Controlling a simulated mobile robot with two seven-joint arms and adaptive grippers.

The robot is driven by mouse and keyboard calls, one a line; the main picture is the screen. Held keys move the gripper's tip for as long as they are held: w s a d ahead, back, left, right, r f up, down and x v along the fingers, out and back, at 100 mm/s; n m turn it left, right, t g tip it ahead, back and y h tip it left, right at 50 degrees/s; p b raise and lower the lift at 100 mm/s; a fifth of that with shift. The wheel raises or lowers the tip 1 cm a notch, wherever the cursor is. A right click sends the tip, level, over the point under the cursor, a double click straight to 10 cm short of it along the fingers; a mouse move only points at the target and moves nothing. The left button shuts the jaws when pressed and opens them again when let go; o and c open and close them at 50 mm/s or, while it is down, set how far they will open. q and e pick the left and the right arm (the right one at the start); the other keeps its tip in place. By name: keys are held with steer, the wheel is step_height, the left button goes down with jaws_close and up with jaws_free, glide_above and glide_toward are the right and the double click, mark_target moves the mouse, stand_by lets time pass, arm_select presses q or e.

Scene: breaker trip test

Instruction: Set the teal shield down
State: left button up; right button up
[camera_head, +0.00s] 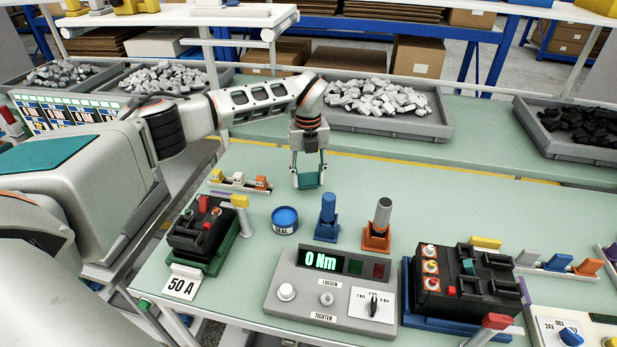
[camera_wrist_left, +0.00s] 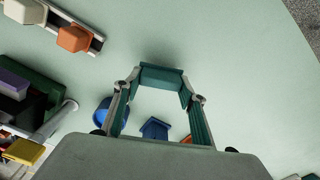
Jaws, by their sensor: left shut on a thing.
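The teal shield (camera_head: 309,179) is between the fingers of my left gripper (camera_head: 308,172), at the far middle of the pale green table. In the left wrist view the shield (camera_wrist_left: 161,77) shows as a dark teal piece spanning the two fingertips of the gripper (camera_wrist_left: 160,85). The gripper is shut on it and points down. A faint shadow lies on the table beyond the shield; I cannot tell whether the shield touches the table. My right gripper is not in view.
A blue seal pot (camera_head: 285,221), a blue holder (camera_head: 328,217) and an orange holder (camera_head: 378,226) stand nearer. A black breaker (camera_head: 203,229) is at left, a torque tester (camera_head: 331,287) in front, and another black unit (camera_head: 466,277) at right. Table right of the gripper is clear.

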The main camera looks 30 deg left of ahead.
mark_target(308, 175)
arm_select(q)
steer(key=shift+f, duration=0.4)
steer(key=shift+f, duration=0.15)
steer(key=o, duration=1)
step_height(308, 175, up, 12)
steer(key=shift+r+b, duration=0.2)
steer(key=shift+b, duration=0.45)
